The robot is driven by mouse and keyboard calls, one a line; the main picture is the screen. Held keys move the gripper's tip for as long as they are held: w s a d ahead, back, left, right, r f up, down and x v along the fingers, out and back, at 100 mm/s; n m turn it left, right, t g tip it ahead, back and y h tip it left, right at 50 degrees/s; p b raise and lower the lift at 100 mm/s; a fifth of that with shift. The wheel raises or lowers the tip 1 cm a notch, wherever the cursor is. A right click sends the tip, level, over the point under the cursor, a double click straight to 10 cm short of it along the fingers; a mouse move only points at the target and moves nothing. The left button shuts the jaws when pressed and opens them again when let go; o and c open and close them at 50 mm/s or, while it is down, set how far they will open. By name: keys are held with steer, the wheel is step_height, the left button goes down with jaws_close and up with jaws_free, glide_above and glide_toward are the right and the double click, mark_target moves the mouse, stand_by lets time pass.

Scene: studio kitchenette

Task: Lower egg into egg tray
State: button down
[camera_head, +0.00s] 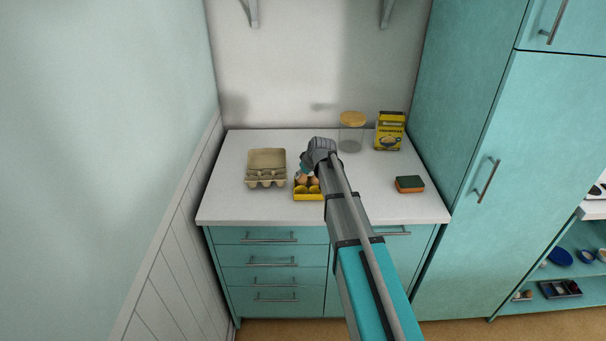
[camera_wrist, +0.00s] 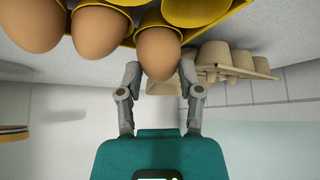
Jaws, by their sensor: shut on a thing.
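My gripper (camera_wrist: 160,72) is shut on a brown egg (camera_wrist: 158,50), which sits between its two fingers. The held egg is right at the yellow egg tray (camera_wrist: 240,8), beside its cups in the wrist view; I cannot tell whether it rests in a cup. Two more brown eggs, one near (camera_wrist: 100,32) and one farther left (camera_wrist: 40,25), show beside it. In the head view the yellow tray (camera_head: 308,196) stands near the counter's front, with my gripper (camera_head: 305,174) just above its back edge. My arm hides part of the tray's right side.
An open beige egg carton (camera_head: 266,174) stands just left of the tray; it also shows in the wrist view (camera_wrist: 225,58). A sponge (camera_head: 409,184) lies to the right. A lidded jar (camera_head: 351,136) and a yellow box (camera_head: 390,131) stand at the back.

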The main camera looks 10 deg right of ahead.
steer(key=shift+f+b, duration=0.65)
steer(key=shift+f, duration=0.05)
stand_by(0.6)
steer(key=shift+c, duration=0.9)
jaws_free()
steer(key=shift+r, duration=0.1)
